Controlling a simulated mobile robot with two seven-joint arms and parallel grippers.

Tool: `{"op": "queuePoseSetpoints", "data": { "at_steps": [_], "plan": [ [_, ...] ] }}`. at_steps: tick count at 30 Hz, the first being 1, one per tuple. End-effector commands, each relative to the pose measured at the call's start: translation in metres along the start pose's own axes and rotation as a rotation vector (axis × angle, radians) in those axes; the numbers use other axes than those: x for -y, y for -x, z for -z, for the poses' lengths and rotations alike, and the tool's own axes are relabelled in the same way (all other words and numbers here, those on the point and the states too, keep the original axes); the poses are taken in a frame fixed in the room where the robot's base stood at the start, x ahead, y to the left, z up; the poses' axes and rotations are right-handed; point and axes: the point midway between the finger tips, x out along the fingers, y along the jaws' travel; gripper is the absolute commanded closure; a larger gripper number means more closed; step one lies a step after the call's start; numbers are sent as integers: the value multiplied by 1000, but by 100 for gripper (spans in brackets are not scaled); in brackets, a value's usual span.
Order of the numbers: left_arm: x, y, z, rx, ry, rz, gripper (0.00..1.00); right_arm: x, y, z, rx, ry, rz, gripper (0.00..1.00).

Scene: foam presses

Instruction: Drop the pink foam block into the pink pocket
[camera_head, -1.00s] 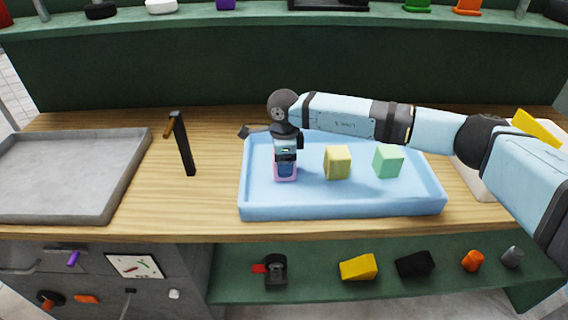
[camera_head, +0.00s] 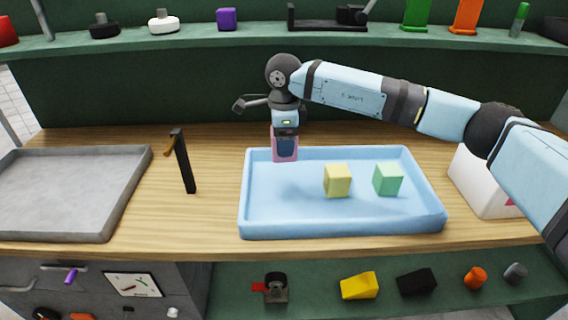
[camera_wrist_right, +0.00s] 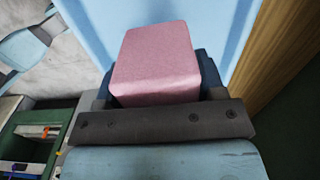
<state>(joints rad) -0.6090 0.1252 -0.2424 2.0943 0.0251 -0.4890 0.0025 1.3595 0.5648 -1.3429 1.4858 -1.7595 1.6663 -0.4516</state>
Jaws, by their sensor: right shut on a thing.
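The pink foam block (camera_head: 285,158) is held in my right gripper (camera_head: 286,147) above the back left part of the blue tray (camera_head: 290,225). In the right wrist view the pink block (camera_wrist_right: 155,60) sits between the dark fingers, which are shut on it. A white box (camera_head: 476,186) stands at the right of the table, partly behind my right arm. A small pink patch (camera_head: 510,201) shows on it; I cannot tell whether this marks the pink pocket. My left gripper is not in view.
A yellow block (camera_head: 337,181) and a green block (camera_head: 388,179) stand in the blue tray. A grey tray (camera_head: 60,195) lies at the left. A black upright post (camera_head: 184,163) stands between the trays. A shelf with several items runs along the back.

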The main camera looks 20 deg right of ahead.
Motion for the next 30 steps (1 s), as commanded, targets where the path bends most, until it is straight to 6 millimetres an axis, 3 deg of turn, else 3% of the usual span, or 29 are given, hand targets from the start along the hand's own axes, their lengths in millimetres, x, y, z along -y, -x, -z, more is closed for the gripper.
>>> {"op": "queuePoseSetpoints", "data": {
  "at_steps": [3,6,12,30],
  "plan": [
    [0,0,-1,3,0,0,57,0,33,0,1,0,3,59],
    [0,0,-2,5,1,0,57,0,52,0,1,0,1,59],
    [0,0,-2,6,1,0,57,0,74,0,0,0,0,59],
    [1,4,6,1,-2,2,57,-1,79,6,0,13,-3,59]
  ]
}}
